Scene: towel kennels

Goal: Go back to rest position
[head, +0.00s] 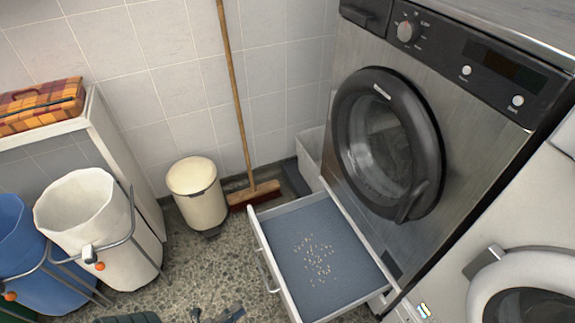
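My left gripper (217,315) shows at the bottom edge of the head view, left of the open drawer. Only its dark tips are in the picture. They look spread apart with nothing between them. The rest of it is cut off by the frame. My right gripper is not in view.
An open drawer (285,205) with small pale pellets on its blue-grey bottom juts out under a dark-doored washing machine (365,65). Another white machine (490,215) stands right. A cream bin (198,195), a broom (237,90), and white (85,215) and blue (45,290) laundry bags stand left.

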